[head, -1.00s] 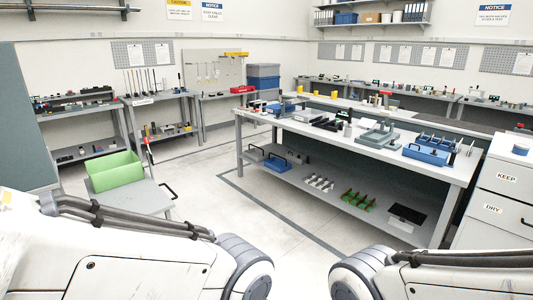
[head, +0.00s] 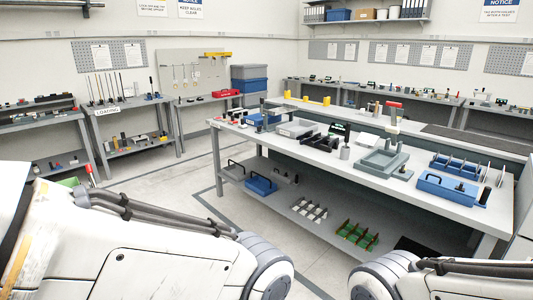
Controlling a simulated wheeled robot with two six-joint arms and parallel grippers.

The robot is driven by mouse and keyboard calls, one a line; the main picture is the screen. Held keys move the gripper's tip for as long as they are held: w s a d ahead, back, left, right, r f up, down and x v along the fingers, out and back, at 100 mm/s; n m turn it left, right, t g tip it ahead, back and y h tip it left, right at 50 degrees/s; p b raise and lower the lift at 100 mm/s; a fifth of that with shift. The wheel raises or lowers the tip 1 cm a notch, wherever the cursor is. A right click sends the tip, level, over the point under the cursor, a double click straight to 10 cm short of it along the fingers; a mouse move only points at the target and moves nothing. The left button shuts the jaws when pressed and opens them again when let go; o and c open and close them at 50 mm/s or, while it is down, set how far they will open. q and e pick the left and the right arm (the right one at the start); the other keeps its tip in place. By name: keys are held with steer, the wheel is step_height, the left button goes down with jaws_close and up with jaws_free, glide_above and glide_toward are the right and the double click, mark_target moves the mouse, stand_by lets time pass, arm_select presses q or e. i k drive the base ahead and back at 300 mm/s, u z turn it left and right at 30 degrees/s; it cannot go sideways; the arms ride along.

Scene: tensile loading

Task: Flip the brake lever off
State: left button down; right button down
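A small upright lever with a red tip (head: 89,170) shows at the lower left in the head view, just above my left arm. It may be the brake lever, but I cannot tell its setting. A sliver of a green bin (head: 68,181) shows beside it, and my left arm hides the rest of the bin and the cart under it. Both my arms cross the bottom of the view. Neither gripper is in view.
A long workbench (head: 455,207) with trays and fixtures stands at the centre right, with a loaded lower shelf (head: 300,222). A loading table (head: 130,104) and other side tables line the left and back walls. Bare floor (head: 160,180) lies between them and the workbench.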

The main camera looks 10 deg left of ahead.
mark_target(89, 169)
steer(key=u, duration=0.15)
steer(key=i, duration=0.75)
steer(key=u, duration=1.05)
steer(key=i, duration=0.8)
steer(key=u, duration=0.55)
steer(key=i, duration=1.75)
steer(key=u, duration=0.1)
